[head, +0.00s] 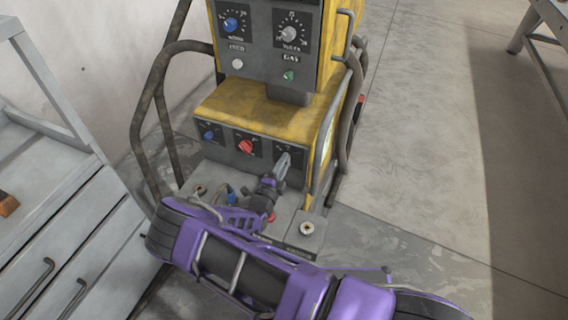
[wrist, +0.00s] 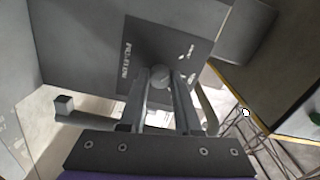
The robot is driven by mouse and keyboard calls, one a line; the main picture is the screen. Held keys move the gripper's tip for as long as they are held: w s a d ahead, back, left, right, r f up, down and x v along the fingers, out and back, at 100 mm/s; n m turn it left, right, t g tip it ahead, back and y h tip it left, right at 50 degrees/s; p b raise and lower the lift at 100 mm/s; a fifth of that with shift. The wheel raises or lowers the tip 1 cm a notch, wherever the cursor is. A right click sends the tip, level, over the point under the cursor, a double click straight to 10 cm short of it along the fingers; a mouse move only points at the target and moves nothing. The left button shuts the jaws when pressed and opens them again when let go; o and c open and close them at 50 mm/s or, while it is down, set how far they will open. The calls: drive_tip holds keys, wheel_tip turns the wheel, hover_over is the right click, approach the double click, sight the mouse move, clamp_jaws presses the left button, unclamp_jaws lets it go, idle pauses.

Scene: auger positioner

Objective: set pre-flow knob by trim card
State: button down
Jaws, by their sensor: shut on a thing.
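The yellow machine (head: 262,110) has a lower dark panel with a blue knob (head: 208,135), a red knob (head: 246,146) and a third dial plate (head: 291,147) at its right. My gripper (head: 284,160) reaches to this third dial and hides its knob in the head view. In the wrist view a round grey knob (wrist: 160,76) sits on a dark lettered plate (wrist: 178,50), between the fingertips of my gripper (wrist: 161,82). The jaws are shut on this knob. Its pointer direction cannot be made out. A pale patch (head: 326,149) on the machine's right side may be the trim card; its writing is unreadable.
The upper panel has a blue knob (head: 231,24), a grey knob (head: 289,33) and a green button (head: 288,75). Dark tube rails flank the machine. A grey drawer cabinet (head: 60,220) stands at left. Floor at right (head: 430,130) is clear.

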idle(0.4)
drive_tip(key=c, duration=0.6)
unclamp_jaws()
drive_tip(key=p+v, duration=0.1)
drive_tip(key=v, duration=1.6)
drive_tip(key=shift+s+a, duration=0.1)
drive_tip(key=shift+s, duration=0.1)
drive_tip(key=shift+r, duration=0.1)
